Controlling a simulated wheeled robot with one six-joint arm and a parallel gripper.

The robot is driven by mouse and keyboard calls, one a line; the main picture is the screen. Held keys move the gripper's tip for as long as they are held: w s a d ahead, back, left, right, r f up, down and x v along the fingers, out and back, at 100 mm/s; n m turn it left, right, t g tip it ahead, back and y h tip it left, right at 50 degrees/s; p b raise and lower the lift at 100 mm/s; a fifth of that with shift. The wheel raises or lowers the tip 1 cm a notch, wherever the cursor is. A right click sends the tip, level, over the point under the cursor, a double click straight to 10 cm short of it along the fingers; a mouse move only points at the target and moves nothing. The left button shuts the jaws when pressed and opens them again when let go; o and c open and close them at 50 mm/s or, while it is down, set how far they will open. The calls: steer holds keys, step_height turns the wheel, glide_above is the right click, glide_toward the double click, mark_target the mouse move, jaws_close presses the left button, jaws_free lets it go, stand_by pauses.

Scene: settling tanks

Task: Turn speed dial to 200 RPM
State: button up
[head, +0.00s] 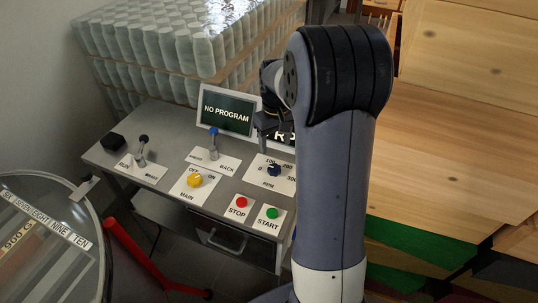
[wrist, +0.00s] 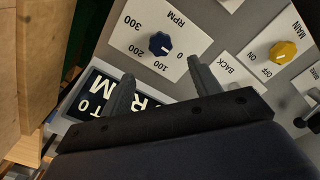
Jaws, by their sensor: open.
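The speed dial is a dark blue knob (wrist: 160,43) on a white plate marked 0, 100, 200, 300 and RPM. A small pale mark on the knob appears to face the 0 side of the scale, though it is tiny. The dial also shows in the head view (head: 274,170), right of the panel's middle, with part of its plate hidden behind my arm. My gripper (wrist: 160,67) is open and empty, its two fingers apart and not touching the dial. In the head view, my gripper (head: 268,128) is above and behind the dial, near the screen.
A yellow MAIN knob (head: 194,180), a blue-topped lever (head: 214,136), a red STOP button (head: 241,202) and a green START button (head: 272,213) share the panel. The screen (head: 227,115) reads NO PROGRAM. Wooden boards (head: 450,140) stand right of my arm.

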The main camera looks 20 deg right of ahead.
mark_target(275, 168)
step_height(275, 168, down, 11)
steer(key=shift+r+p, duration=0.15)
steer(key=shift+p, duration=0.5)
steer(key=c, duration=1)
